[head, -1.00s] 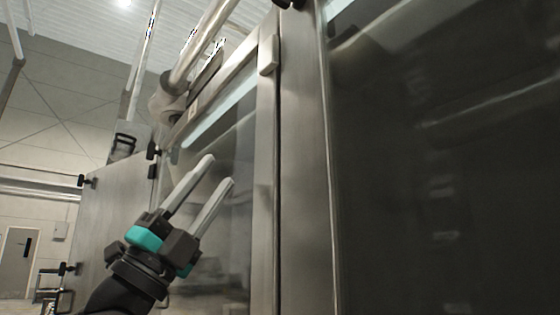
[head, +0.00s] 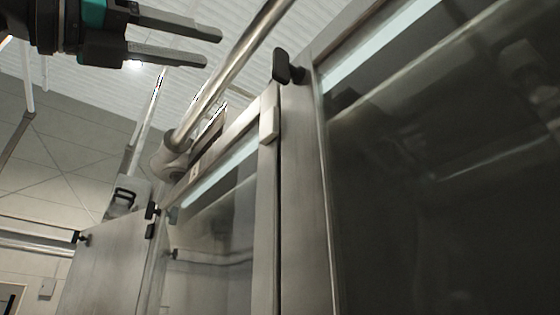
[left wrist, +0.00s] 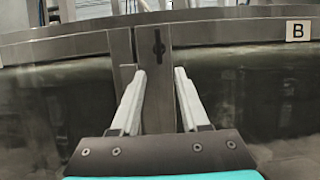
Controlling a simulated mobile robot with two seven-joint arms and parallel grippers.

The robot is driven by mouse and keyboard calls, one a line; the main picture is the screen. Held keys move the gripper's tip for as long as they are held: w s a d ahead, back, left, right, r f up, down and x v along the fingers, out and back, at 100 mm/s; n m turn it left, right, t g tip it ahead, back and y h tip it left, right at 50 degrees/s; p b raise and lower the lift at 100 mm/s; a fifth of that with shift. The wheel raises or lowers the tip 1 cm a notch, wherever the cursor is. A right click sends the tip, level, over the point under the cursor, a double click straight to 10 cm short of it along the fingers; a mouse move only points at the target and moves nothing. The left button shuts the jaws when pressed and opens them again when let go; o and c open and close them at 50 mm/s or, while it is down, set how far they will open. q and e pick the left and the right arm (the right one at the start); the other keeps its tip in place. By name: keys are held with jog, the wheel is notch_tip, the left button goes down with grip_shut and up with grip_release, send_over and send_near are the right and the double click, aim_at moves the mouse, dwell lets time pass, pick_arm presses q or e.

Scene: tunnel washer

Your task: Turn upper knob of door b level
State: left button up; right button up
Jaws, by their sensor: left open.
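The black upper knob (head: 284,66) sits at the top of the metal frame in the head view, beside the large dark-glass door (head: 430,180). Its handle looks nearly upright, slightly tilted. In the left wrist view the dark knob (left wrist: 158,47) stands upright on a metal post, left of a plate marked B (left wrist: 297,30). My left gripper (head: 214,48) is open and empty, up and to the left of the knob in the head view. In the left wrist view its open fingers (left wrist: 160,73) point toward the knob, apart from it. My right gripper is in neither view.
A slanting metal pipe (head: 235,72) runs behind the left gripper to a fitting above a narrower glass door (head: 212,235). Smaller black knobs (head: 152,210) sit farther left on a metal panel (head: 105,262). The space around the left gripper's fingers looks free.

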aim_at(273, 64)
pick_arm(q)
jog(key=p+x, duration=0.6)
jog(key=x, duration=0.9)
jog(key=shift+w+a, duration=0.1)
grip_shut()
